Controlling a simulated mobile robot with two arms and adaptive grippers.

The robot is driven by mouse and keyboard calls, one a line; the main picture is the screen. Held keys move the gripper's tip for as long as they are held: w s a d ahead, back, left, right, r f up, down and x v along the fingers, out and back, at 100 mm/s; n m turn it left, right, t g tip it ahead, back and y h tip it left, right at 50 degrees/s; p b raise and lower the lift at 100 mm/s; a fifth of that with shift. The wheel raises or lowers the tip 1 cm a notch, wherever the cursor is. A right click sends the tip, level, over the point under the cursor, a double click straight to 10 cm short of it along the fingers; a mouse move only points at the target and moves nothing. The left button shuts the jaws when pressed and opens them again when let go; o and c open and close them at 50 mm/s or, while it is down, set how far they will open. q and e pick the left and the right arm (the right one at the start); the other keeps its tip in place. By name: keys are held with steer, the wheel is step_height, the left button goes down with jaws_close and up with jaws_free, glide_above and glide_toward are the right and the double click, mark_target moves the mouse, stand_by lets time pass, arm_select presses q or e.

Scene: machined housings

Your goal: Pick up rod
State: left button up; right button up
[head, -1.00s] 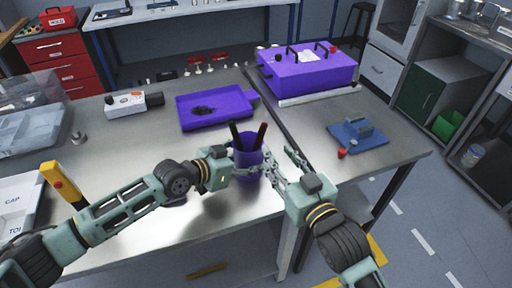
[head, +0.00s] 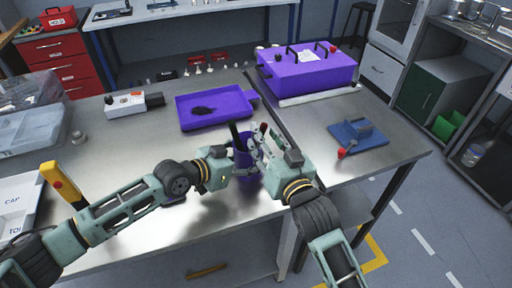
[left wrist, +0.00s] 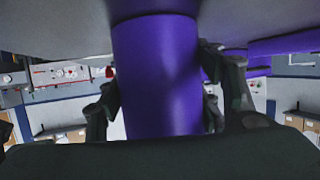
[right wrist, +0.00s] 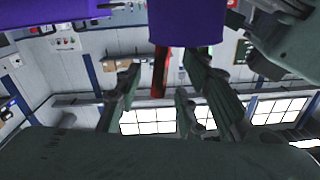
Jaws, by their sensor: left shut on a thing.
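A purple cup (head: 243,168) stands upright on the steel table and also fills the middle of the left wrist view (left wrist: 157,75). A black rod (head: 235,134) and a red-tipped rod (head: 263,128) stick up from it. My left gripper (head: 232,165) is shut around the cup's side. My right gripper (head: 262,148) is by the cup's mouth, beside the red-tipped rod. In the right wrist view its fingers (right wrist: 165,95) are apart, with a red rod (right wrist: 160,72) between them; I see no grip on it. The rods' lower ends are hidden in the cup.
A purple tray (head: 215,118) with a dark heap lies behind the cup. A purple box (head: 308,70) with handles stands at the back right. A blue plate (head: 358,137) lies at right. A dark strip (head: 268,103) runs along the tabletop beside my right gripper.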

steer(key=x, duration=0.2)
steer(key=shift+w+a, duration=0.1)
steer(key=shift+w, duration=0.15)
jaws_close()
stand_by(0.4)
